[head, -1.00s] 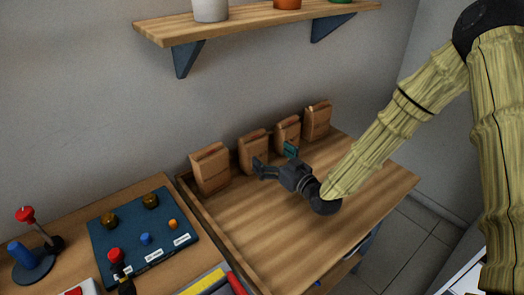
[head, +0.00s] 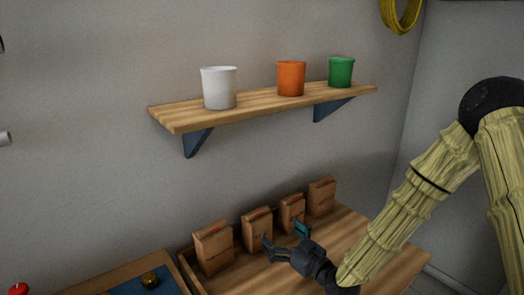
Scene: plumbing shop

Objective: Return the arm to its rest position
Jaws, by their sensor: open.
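My arm (head: 410,212), in a ribbed yellow cover, reaches in from the right side of the head view. My gripper (head: 283,240) is above the wooden table, in front of the row of brown paper bags. Its dark fingers are apart, and I see nothing between them. A small teal part (head: 301,229) shows at the upper finger, in front of the bags. Whether the gripper touches any bag cannot be told from this view.
Several brown paper bags (head: 213,248) stand along the back of the wooden table (head: 400,262). Above is a wooden shelf (head: 260,105) with a white cup (head: 219,88), an orange cup (head: 291,78) and a green cup (head: 340,72). A yellow coil (head: 402,14) hangs at top right.

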